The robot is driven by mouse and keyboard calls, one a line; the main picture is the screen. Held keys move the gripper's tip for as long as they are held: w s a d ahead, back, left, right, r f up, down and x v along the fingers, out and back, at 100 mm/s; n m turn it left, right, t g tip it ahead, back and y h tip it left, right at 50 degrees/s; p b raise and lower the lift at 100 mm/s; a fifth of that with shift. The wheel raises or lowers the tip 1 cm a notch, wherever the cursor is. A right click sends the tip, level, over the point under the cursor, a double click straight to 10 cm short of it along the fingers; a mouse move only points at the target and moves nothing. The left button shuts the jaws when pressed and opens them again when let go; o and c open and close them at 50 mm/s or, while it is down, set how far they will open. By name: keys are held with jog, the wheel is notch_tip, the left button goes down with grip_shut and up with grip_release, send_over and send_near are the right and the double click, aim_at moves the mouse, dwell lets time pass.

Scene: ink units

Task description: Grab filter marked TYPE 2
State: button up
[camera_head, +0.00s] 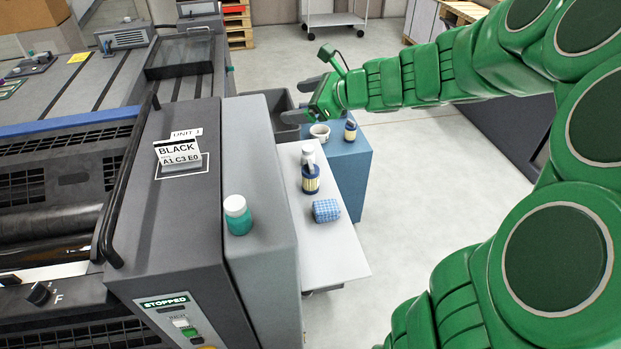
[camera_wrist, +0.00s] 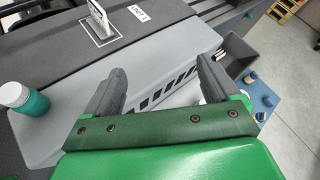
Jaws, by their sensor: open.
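No mark reading TYPE 2 is legible in either view. A dark blue cylinder with a cream label (camera_head: 310,181) stands on a white shelf (camera_head: 338,262) in the head view. A similar small blue cylinder (camera_head: 350,131) stands on the blue cabinet (camera_head: 350,170). I cannot tell whether either is the filter. My gripper (camera_head: 309,98) is open and empty, above and near the dark bin and the blue cabinet. In the wrist view its two fingers (camera_wrist: 160,85) are spread above the grey machine cover, with nothing between them.
A teal bottle with a white cap (camera_head: 237,216) stands on the grey cover (camera_head: 262,150). A blue checked cloth bundle (camera_head: 326,210) and a whitish bottle (camera_head: 308,154) are on the shelf. A white cup (camera_head: 320,132) is on the cabinet. Open floor (camera_head: 430,190) lies to the right.

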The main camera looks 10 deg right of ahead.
jog(key=w+d+f+m+t+h, duration=0.25)
jog(key=w+d+m, duration=0.25)
jog(key=d+m, duration=0.3)
jog(key=n, duration=0.2)
send_near(317, 176)
jog(key=shift+y, duration=0.25)
jog(key=w, duration=0.1)
jog(key=w+a, duration=0.1)
jog(key=w, duration=0.1)
jog(key=w+a+f, duration=0.1)
jog(key=w, duration=0.1)
jog(key=shift+a, duration=0.25)
jog(key=shift+f+x, duration=0.2)
jog(key=shift+x, duration=1.2)
jog(key=shift+w+a+f, duration=0.9)
jog(key=shift+w+f, duration=0.05)
jog(key=shift+f, duration=0.1)
jog(key=shift+x, duration=0.9)
jog(key=shift+r, duration=0.1)
jog(key=c, duration=1.1)
